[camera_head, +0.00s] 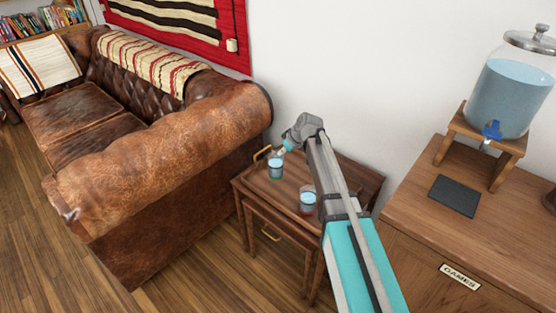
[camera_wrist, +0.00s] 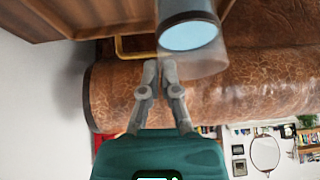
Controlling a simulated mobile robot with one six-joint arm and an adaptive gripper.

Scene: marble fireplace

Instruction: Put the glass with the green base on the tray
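Two glasses of bluish water stand on a small dark wooden table. The left glass (camera_head: 275,169) looks greenish low down; the other glass (camera_head: 307,202) looks reddish at its base. My gripper (camera_head: 282,149) is at the far side of the left glass, close to its top. In the wrist view my gripper (camera_wrist: 159,67) has its fingers drawn together with nothing visible between them. A glass (camera_wrist: 188,35) with a dark rim is just beyond the fingertips, to the right; its base colour cannot be made out.
A brown leather sofa (camera_head: 165,170) is close on the left. On the right, a wooden cabinet (camera_head: 430,245) carries a water dispenser (camera_head: 510,90) on a stand and a dark mat (camera_head: 455,195). A white wall is behind the table.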

